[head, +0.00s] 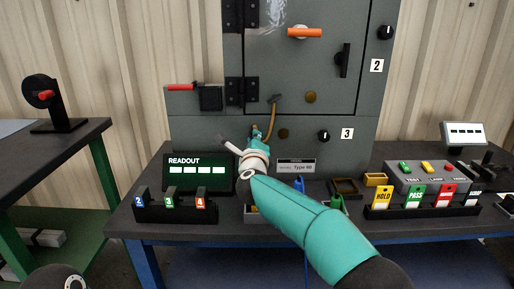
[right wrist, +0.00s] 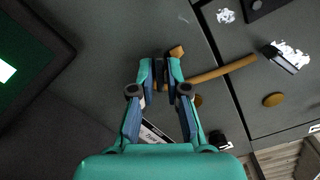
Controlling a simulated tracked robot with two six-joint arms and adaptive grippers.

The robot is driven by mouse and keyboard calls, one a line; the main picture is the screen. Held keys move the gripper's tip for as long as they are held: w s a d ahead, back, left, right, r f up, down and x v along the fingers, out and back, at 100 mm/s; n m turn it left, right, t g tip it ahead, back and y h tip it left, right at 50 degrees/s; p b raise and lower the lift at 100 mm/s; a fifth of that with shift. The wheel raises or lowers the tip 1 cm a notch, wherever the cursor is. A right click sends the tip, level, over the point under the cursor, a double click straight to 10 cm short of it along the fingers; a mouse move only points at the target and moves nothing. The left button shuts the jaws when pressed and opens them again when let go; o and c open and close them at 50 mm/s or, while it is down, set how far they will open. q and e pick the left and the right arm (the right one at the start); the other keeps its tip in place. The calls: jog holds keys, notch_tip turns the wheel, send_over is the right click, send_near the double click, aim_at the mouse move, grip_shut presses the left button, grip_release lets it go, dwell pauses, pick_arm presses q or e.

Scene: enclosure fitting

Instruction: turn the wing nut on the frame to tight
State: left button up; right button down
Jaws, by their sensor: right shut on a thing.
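My right gripper (head: 255,140) reaches up to the lower grey panel of the cabinet, left of its label plate. In the right wrist view its fingertips (right wrist: 160,68) are closed together on a small dark piece, mostly hidden between them. This looks like the wing nut, but its shape and angle cannot be made out. A small brown piece (right wrist: 176,51) shows just beside the fingertips.
The grey cabinet (head: 205,135) carries an orange bar (head: 304,32), a black door handle (head: 343,60) and black knobs. On the bench stand a readout (head: 198,172), a button box (head: 430,175) and coloured tags. A side table (head: 50,140) is at left.

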jog(key=m+b, duration=0.1)
jog(key=m, duration=0.2)
jog(key=m+b, duration=0.2)
jog(key=m, duration=0.2)
jog(key=f+m+b, duration=0.1)
jog(key=m+b, duration=0.1)
jog(key=m, duration=0.1)
jog(key=shift+w+m, duration=0.1)
jog(key=shift+m, duration=0.3)
dwell(1.4)
jog(key=c, duration=1.2)
grip_release()
jog(key=shift+r, duration=0.25)
jog(key=shift+s+r, duration=0.1)
jog(key=shift+s, duration=0.1)
jog(key=s, duration=1.1)
jog(key=shift+s+f, duration=0.2)
jog(key=shift+s, duration=0.15)
